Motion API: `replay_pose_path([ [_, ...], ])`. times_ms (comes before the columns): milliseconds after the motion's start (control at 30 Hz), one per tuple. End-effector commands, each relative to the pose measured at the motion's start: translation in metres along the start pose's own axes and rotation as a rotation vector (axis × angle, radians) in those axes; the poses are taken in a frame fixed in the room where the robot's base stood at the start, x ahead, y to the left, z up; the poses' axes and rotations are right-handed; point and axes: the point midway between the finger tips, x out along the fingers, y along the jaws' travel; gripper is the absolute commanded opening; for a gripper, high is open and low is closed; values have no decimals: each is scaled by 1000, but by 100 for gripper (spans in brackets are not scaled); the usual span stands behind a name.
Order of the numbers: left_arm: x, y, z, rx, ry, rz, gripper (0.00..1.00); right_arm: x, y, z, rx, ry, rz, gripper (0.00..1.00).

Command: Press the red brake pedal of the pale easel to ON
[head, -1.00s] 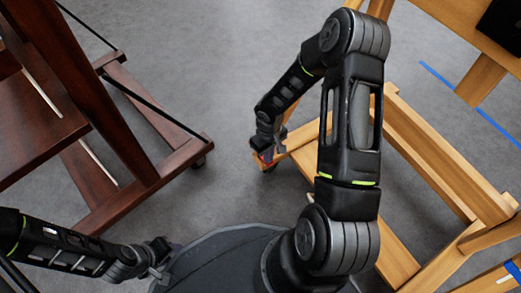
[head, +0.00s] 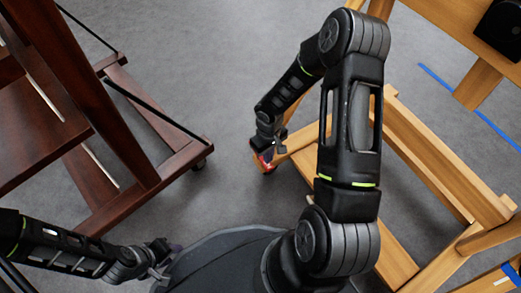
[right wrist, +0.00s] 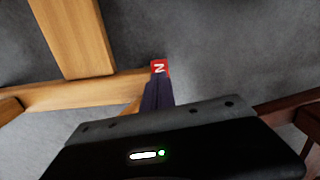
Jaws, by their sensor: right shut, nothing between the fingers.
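The pale easel's wooden base (head: 440,160) stands on the right in the head view. Its red brake pedal (head: 266,162) is at the near left corner of that base, partly covered by my right wrist. In the right wrist view, the red pedal (right wrist: 160,67) shows a white letter that looks like N. My right gripper (right wrist: 157,92) is shut and empty, its dark fingertips at the pedal's near edge. I cannot tell whether they touch. In the head view, the right gripper (head: 269,151) is directly over the pedal. My left gripper (head: 162,265) is at lower left, away from both easels.
A dark reddish-brown easel (head: 120,105) stands on the left, with a caster near its right corner. Grey floor (head: 225,85) is clear between the easels. Blue tape (head: 436,75) runs along the floor at right. A black object (head: 502,30) is at upper right.

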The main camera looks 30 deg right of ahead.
Motion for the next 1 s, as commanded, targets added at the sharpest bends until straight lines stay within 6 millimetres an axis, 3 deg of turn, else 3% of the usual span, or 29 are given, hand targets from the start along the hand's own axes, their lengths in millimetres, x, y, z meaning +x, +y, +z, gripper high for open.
replay_pose_path([
  [500, -35, 13, -3, 0, 0, 0, 36, -47, 0, 0, -2, 0, 0, 0],
  [1000, -35, 13, -3, 0, 0, 0, 36, -48, 0, 0, -1, 0, 0, 0],
])
